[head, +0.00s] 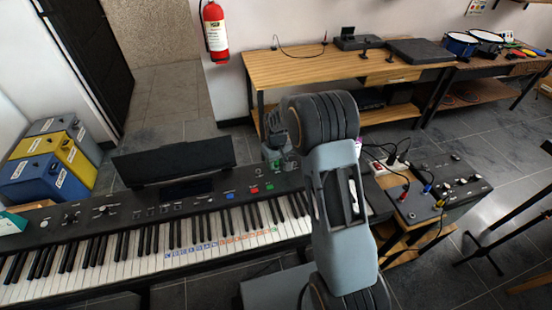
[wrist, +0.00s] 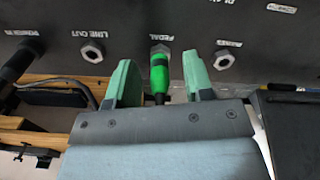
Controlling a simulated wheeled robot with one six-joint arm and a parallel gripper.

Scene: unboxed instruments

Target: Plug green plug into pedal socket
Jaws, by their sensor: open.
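The green plug (wrist: 159,74) stands end-on to the pedal socket (wrist: 160,48) in the wrist view, its front end meeting the metal ring under the PEDAL label. Its metal tip is not visible, and how deep it sits cannot be told. My gripper (wrist: 160,66) is open, with one green finger on each side of the plug and a gap on both sides. In the head view my gripper (head: 276,148) is behind the keyboard (head: 170,215), partly hidden by my arm, and the plug cannot be made out there.
On the same dark panel (wrist: 130,20) are the LINE OUT socket (wrist: 93,52), another socket (wrist: 223,60) to the right and a black plug (wrist: 20,62) at POWER IN. A wooden bench (head: 345,70) stands behind. A side table with a control box (head: 440,190) is to the right.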

